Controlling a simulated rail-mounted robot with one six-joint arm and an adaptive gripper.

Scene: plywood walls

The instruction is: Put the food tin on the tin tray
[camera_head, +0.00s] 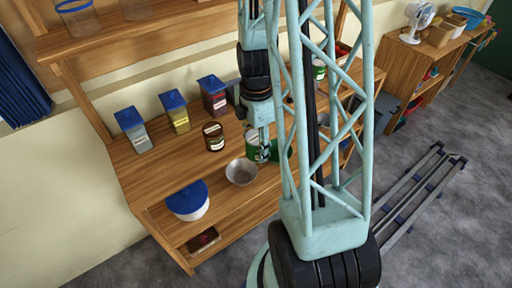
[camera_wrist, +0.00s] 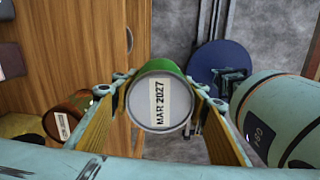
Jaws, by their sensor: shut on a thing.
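The food tin (camera_wrist: 160,102) is green with a pale round end reading "MAR 2027". In the wrist view it sits between the two fingers of my gripper (camera_wrist: 158,118), which is shut on it. In the head view the green and white tin (camera_head: 252,144) is beside my gripper (camera_head: 264,146), near the front edge of the wooden counter; I cannot tell whether it touches the counter. Another green tin (camera_head: 319,70) stands farther right, partly behind my arm. I cannot clearly make out the tin tray; my arm and column hide part of the counter.
A metal bowl (camera_head: 241,173) stands left of the held tin. A brown jar (camera_head: 213,136) is behind the bowl. Three blue-lidded canisters (camera_head: 175,112) line the back. A blue-lidded tub (camera_head: 188,200) is at the front left. Grey floor (camera_head: 425,120) lies right of the counter.

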